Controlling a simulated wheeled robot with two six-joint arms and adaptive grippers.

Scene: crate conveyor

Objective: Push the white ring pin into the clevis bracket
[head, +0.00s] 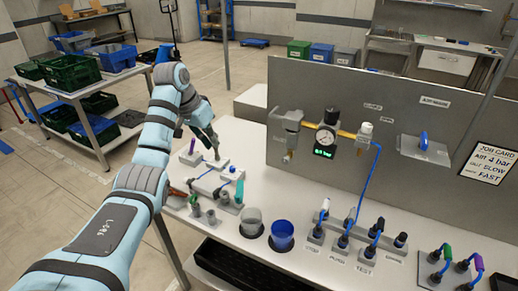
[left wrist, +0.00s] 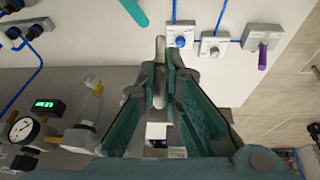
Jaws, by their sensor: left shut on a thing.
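My left gripper (head: 213,148) points down over the left part of the bench, just above a small grey block (head: 219,163). In the left wrist view its teal fingers (left wrist: 163,75) are closed around a pale, slim piece (left wrist: 160,88), which looks like the white ring pin; its ring is not clear. A small white-and-black block with a label (left wrist: 157,131), likely the clevis bracket, shows between the fingers, partly hidden by them. I cannot tell whether the pin touches or enters it. My right gripper is not in view.
A block with a purple handle (head: 192,147) stands left of the gripper. A teal upright piece (head: 239,190), a grey cup (head: 251,221) and a blue cup (head: 282,236) stand nearer. The panel with the gauge (head: 325,138) rises to the right.

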